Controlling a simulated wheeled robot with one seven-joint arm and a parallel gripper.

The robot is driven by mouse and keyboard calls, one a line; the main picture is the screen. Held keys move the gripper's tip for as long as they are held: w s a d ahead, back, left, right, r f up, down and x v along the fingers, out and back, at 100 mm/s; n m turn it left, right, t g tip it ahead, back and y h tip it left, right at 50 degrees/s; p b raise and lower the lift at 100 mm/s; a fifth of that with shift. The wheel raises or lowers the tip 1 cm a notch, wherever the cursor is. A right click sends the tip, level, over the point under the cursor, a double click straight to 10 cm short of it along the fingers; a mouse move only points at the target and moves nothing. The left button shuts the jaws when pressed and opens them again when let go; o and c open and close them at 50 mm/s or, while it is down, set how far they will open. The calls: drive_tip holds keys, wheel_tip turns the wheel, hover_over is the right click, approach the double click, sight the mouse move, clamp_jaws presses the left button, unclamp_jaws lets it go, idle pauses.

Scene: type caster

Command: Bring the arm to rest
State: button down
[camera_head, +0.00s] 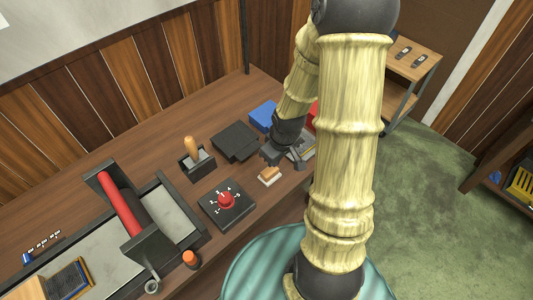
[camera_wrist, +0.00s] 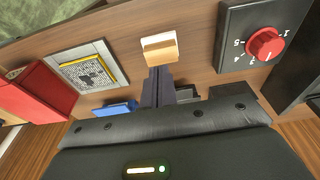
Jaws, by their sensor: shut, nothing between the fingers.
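My gripper (camera_head: 284,155) is at the end of my bamboo-coloured arm, low over the right part of the wooden workbench. In the wrist view its dark fingers (camera_wrist: 158,88) are together with nothing between them. A small wood-and-white block (camera_head: 269,176) lies on the bench just in front of the fingertips. It also shows in the wrist view beyond the fingertips (camera_wrist: 160,48), apart from them as far as I can tell. My upper arm hides part of the bench's right end.
A black dial box with a red knob (camera_head: 226,200), a wooden-handled tool in a dark holder (camera_head: 197,160), a black box (camera_head: 235,141) and a blue box (camera_head: 263,116) stand nearby. A red-roller press (camera_head: 120,205) is at left. Green floor (camera_head: 430,200) is clear at right.

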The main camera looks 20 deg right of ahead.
drive_tip(key=shift+s+d, duration=0.15)
drive_tip(key=shift+s, duration=0.1)
drive_tip(key=shift+r, duration=0.1)
idle(0.3)
drive_tip(key=s+a+r+m, duration=0.2)
drive_tip(key=r, duration=0.3)
drive_tip(key=s+a+r+m, duration=0.2)
drive_tip(key=s+a+r, duration=0.1)
drive_tip(key=r, duration=0.3)
drive_tip(key=shift+s+r+m+t+h, duration=0.2)
drive_tip(key=shift+r+m+t+h, duration=0.1)
drive_tip(key=shift+t+h, duration=0.1)
idle(0.6)
